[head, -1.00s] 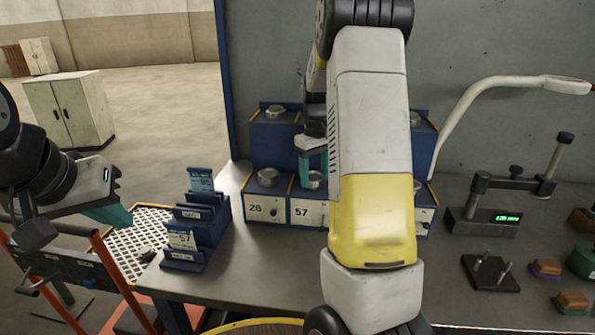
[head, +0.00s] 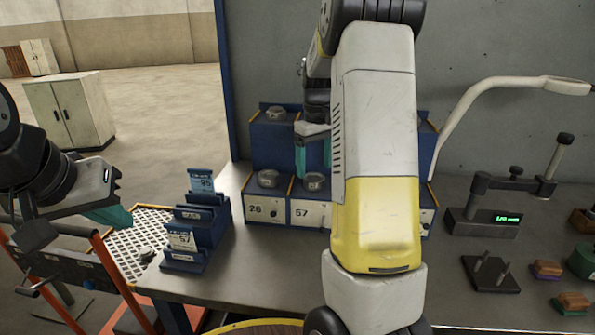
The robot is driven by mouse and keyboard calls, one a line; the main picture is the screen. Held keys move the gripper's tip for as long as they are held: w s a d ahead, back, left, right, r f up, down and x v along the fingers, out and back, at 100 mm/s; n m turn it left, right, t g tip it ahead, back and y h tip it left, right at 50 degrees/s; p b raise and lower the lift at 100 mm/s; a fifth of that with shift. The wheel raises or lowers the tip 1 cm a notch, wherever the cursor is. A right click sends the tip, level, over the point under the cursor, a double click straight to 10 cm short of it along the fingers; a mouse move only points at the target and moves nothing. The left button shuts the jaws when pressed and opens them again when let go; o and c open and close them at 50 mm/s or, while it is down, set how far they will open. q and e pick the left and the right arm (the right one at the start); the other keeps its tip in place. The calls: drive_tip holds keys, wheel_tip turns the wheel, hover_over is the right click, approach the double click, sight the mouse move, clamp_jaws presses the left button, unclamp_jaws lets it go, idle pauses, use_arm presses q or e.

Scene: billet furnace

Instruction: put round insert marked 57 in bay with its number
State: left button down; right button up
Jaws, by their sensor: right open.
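A round grey metal insert (head: 314,181) sits in the bay labelled 57 (head: 303,213), in the lower row of the blue bay rack. Any mark on the insert is too small to read. My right gripper (head: 313,156) is just above this insert, with its teal fingers apart and nothing visible between them. My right arm hides the bays to the right of 57. My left gripper (head: 115,215) is at the left, away from the rack; its teal fingers overlap and their gap does not show.
Another round insert (head: 268,178) sits in bay 26, and one (head: 276,113) on the upper row. A blue card holder (head: 205,230) with a 57 card stands left of the rack. A digital gauge (head: 487,222) and a pegged black plate (head: 491,272) are at right.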

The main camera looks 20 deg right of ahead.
sight(314, 178)
wheel_tip(314, 178, up, 8)
drive_tip(key=s+a+r+m+t+y, duration=0.1)
drive_tip(key=s+a+r+t, duration=0.35)
drive_tip(key=s, duration=0.75)
drive_tip(key=s+a+f+m+t+y, duration=0.1)
drive_tip(key=s+a+f+m, duration=0.1)
drive_tip(key=s+a, duration=0.7)
drive_tip(key=shift+s+f+t, duration=0.35)
drive_tip(key=shift+s+f, duration=0.05)
drive_tip(key=shift+s, duration=1.55)
